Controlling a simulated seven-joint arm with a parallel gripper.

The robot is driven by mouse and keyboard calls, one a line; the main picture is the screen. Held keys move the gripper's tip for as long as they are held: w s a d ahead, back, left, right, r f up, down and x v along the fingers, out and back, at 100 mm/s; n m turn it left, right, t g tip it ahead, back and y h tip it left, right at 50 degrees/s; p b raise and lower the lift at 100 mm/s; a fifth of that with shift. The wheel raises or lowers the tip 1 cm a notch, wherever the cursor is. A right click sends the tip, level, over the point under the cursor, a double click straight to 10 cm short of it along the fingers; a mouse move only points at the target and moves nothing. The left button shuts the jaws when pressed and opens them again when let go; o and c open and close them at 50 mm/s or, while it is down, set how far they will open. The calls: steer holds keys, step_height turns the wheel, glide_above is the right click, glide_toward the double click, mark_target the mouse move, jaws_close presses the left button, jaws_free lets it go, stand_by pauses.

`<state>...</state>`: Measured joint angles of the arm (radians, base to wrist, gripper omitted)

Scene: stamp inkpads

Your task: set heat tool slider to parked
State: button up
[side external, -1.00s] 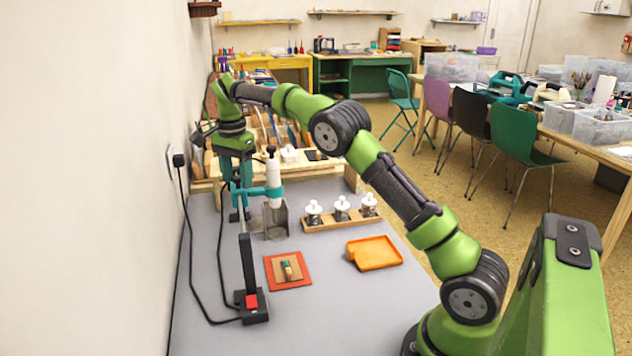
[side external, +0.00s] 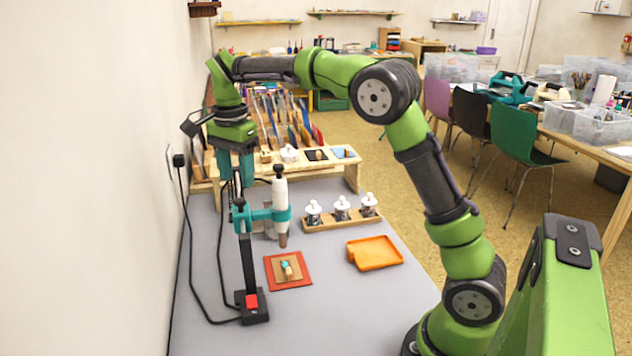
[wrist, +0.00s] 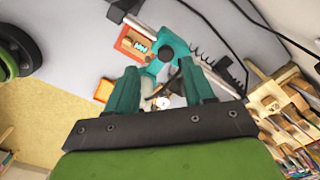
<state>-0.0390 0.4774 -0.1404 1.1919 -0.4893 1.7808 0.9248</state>
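The heat tool (side external: 280,200), a white barrel with a black cap and brown tip, hangs upright in a teal slider bracket (side external: 262,215) on a dark post (side external: 248,262). The post's base has a red switch (side external: 252,301). My gripper (side external: 236,190) is above and behind the bracket's post end. In the wrist view, the gripper's teal fingers (wrist: 158,70) stand apart, and the teal bracket (wrist: 172,50) shows just beyond them. The fingers look open; whether they touch the bracket is hidden.
An orange-red pad (side external: 305,282) with a small stamp block (side external: 288,270) lies in front of the heat tool. An orange tray (side external: 375,252) and a wooden rack of jars (side external: 318,226) stand to the right. The wall and black cables (side external: 192,260) are close on the left.

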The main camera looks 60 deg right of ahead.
step_height(320, 180, up, 11)
step_height(320, 180, down, 5)
steer(key=s+d+n+t, duration=0.1)
steer(key=d+n, duration=0.1)
steer(key=n, duration=0.5)
steer(key=s+a+f+n+t, duration=0.2)
steer(key=s+a+n, duration=0.1)
steer(key=s, duration=0.5)
steer(key=s+a+f+n+t+y, duration=0.1)
steer(key=s+a+f+n+t, duration=0.1)
steer(key=s, duration=0.6)
steer(key=shift+a+f+n+y, duration=0.3)
steer(key=shift+a+f+n, duration=0.2)
steer(key=shift+a+n, duration=0.3)
